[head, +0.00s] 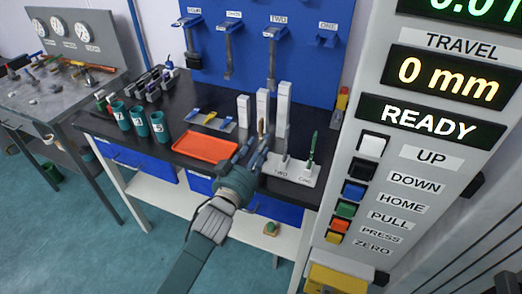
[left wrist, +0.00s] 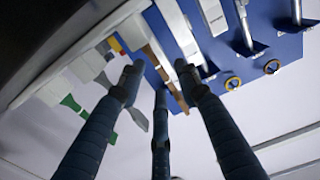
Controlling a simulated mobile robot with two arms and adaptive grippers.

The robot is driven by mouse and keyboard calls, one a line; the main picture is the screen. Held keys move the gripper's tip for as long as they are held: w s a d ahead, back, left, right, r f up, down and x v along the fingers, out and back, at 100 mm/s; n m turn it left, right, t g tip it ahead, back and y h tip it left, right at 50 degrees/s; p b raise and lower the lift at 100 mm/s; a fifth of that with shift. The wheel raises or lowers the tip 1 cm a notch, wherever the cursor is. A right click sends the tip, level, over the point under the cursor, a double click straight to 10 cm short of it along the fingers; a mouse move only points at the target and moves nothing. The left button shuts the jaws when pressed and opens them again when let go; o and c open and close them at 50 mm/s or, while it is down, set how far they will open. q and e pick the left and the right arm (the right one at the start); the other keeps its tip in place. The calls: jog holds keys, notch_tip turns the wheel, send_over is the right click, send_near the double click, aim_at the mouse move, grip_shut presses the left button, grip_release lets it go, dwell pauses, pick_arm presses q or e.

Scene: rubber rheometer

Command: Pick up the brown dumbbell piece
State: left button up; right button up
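The brown dumbbell piece (head: 261,127) is a thin upright strip on the black bench, just beyond my left gripper in the head view. My left gripper (head: 256,152) reaches over the bench's front edge with its fingers spread. In the left wrist view the piece is a long brown strip (left wrist: 157,60) in the gap between the outer fingers of my left gripper (left wrist: 159,80). The middle finger stands beside its lower part. I see clear room between the fingertips and cannot tell whether any finger touches the piece. My right gripper is not in view.
A white stand (head: 292,172) labelled TWO and ONE, with a green piece (head: 313,147), is close right of my gripper. White blocks (head: 284,105) stand behind. An orange tray (head: 205,147) and teal cups (head: 140,122) are left. A control panel (head: 420,150) bounds the right.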

pick_arm(q)
jog(key=x, duration=0.3)
jog(key=shift+f, duration=0.1)
jog(key=shift+s, duration=0.1)
grip_shut()
